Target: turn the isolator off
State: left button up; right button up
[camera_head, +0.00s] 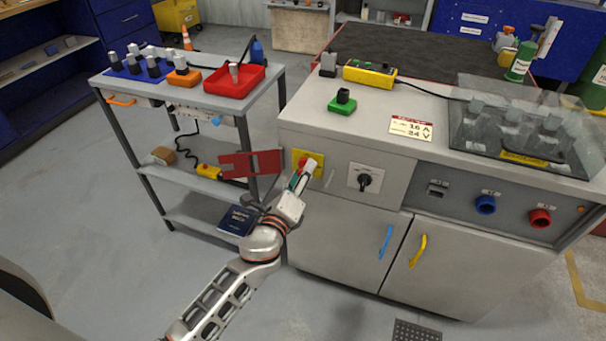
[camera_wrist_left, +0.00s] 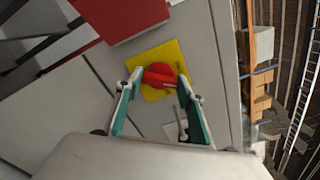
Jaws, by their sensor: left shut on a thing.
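The isolator is a red rotary handle (camera_wrist_left: 158,74) on a yellow plate (camera_wrist_left: 170,52), on the front of the grey bench cabinet. In the head view the yellow plate (camera_head: 319,160) shows at the cabinet's upper left, with the handle partly hidden behind my gripper. My left gripper (camera_head: 304,170) is at the handle. In the left wrist view its two teal fingers (camera_wrist_left: 159,82) close on opposite sides of the red handle. The handle lies slantwise between the fingertips. My right gripper is out of view.
A red panel (camera_head: 251,164) sticks out just left of the isolator. A black knob on a white plate (camera_head: 365,178) is to its right. A blue handle (camera_head: 386,242) and a yellow handle (camera_head: 418,251) are below. A trolley (camera_head: 205,98) stands left; floor in front is mostly clear.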

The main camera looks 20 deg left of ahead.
pick_arm(q)
jog(key=n, duration=0.7)
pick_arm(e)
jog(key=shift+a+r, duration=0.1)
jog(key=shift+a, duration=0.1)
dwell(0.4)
pick_arm(q)
jog(key=o, duration=1.1)
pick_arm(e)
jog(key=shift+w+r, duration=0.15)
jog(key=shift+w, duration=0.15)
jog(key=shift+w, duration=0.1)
